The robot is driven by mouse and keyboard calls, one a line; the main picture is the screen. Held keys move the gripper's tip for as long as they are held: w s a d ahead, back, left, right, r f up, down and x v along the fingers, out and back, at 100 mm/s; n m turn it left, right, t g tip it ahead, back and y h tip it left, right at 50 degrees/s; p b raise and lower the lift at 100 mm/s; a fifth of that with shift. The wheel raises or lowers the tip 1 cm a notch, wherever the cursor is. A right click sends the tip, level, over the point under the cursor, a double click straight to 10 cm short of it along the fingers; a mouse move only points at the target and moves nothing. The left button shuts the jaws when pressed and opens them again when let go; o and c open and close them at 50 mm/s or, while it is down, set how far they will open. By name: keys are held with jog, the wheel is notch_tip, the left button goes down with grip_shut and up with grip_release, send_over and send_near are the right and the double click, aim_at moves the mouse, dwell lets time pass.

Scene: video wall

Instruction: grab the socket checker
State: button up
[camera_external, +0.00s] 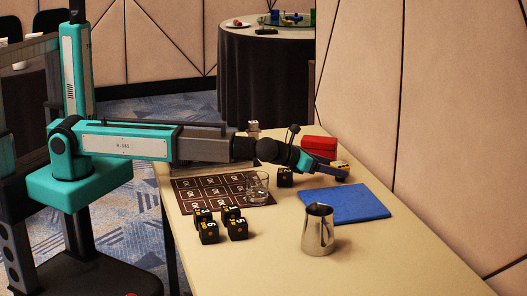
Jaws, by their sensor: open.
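My gripper (338,172) is over the far side of the beige table, between a red box and a blue mat, at the end of my outstretched teal arm. Its jaws are open, though the fingers are small and partly hidden here. A small yellow and black object (341,164), which looks like the socket checker, shows right at the fingertips. I cannot tell whether it lies between the fingers or just behind them, or whether the fingers touch it.
A red box (319,145) stands just behind my gripper. A blue mat (345,205) and a metal jug (318,232) are nearer. A glass (257,188), a dark printed board (190,196) and several black numbered cubes (237,229) lie left. The near right table is clear.

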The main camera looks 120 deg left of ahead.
jog(key=shift+x, duration=1.75)
jog(key=shift+r, duration=0.1)
jog(key=shift+c, duration=0.2)
jog(key=c, duration=1.1)
